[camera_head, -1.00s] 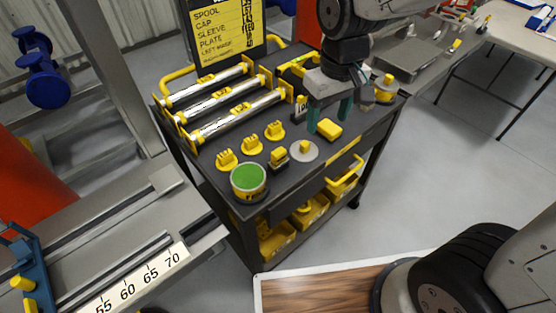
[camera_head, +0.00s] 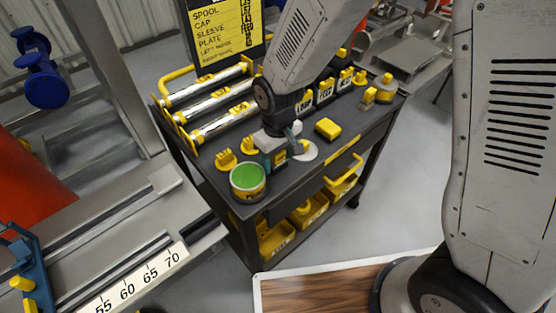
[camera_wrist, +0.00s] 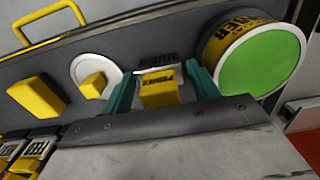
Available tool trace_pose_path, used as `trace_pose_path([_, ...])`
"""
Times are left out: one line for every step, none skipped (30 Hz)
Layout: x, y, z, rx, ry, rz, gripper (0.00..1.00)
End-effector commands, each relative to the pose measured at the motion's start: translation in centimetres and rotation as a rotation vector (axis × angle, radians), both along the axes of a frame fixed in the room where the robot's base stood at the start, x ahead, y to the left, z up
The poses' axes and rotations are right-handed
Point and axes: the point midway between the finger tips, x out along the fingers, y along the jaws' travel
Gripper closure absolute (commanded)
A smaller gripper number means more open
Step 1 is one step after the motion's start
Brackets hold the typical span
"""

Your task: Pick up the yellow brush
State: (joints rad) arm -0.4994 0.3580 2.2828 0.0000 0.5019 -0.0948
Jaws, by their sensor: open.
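The yellow brush (camera_wrist: 160,88) is a small yellow block with a dark band and lettering, standing on the dark cart top. In the wrist view it sits between the two teal fingers of my gripper (camera_wrist: 162,82), which are open with a finger on each side. I cannot tell whether either finger touches it. In the head view my gripper (camera_head: 281,156) is low over the cart's front part, and the brush (camera_head: 280,158) is mostly hidden by it.
A green-topped can (camera_wrist: 260,60) stands close beside one finger. A pale disc with a yellow knob (camera_wrist: 95,80) is close to the other, with a yellow block (camera_wrist: 38,97) beyond. Yellow holders (camera_head: 226,160) and silver rollers (camera_head: 215,100) share the cart (camera_head: 215,182).

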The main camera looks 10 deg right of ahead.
Motion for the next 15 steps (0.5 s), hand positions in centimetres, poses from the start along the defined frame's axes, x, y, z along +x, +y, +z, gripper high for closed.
trace_pose_path([-0.01,-0.02,-0.54,-0.001,0.001,0.0,0.4])
trace_pose_path([-0.02,-0.03,-0.76,-0.001,0.001,0.0,0.4])
trace_pose_path([-0.02,-0.03,-0.95,-0.001,0.001,0.0,0.4])
trace_pose_path([-0.01,-0.02,-1.03,0.0,0.0,0.0,0.4])
trace_pose_path([0.0,-0.01,-1.06,0.0,0.0,0.0,0.4])
trace_pose_path([0.02,-0.01,-1.06,0.001,-0.001,0.0,0.4])
trace_pose_path([0.02,-0.01,-1.05,0.001,-0.001,0.0,0.4])
trace_pose_path([0.02,-0.01,-1.04,0.001,-0.001,0.0,0.4])
trace_pose_path([0.02,-0.01,-1.03,0.001,-0.001,0.0,0.4])
trace_pose_path([0.02,-0.01,-1.03,0.001,-0.001,0.0,0.4])
trace_pose_path([0.02,-0.01,-1.02,0.001,-0.001,0.0,0.48])
trace_pose_path([0.02,-0.01,-1.02,0.001,-0.001,0.0,0.59])
trace_pose_path([0.02,-0.01,-1.01,0.001,-0.001,0.0,0.68])
trace_pose_path([0.02,-0.01,-1.01,0.001,-0.001,0.0,0.74])
trace_pose_path([0.02,-0.01,-1.01,0.001,-0.001,0.0,0.74])
